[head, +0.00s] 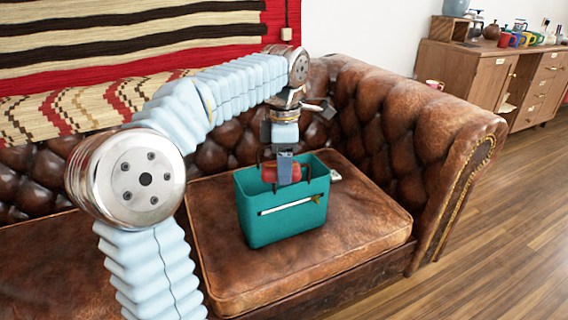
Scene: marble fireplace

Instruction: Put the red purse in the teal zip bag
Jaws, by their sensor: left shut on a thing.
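The teal zip bag (262,222) stands upright and open-topped on the sofa's seat cushion in the head view. It has a pale zip strip on its front and dark handles. The red purse (269,173) is at the bag's mouth, its lower part hidden behind the bag's front wall. My left gripper (285,178) points down over the bag's opening and is shut on the purse. I cannot tell whether the purse touches the inside of the bag. My right gripper is not in view.
The brown leather sofa's seat cushion (353,233) has free room around the bag. A small pale object (335,175) lies behind the bag's right side. The sofa's armrest (455,150) rises at the right. A wooden cabinet (490,78) with cups stands beyond.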

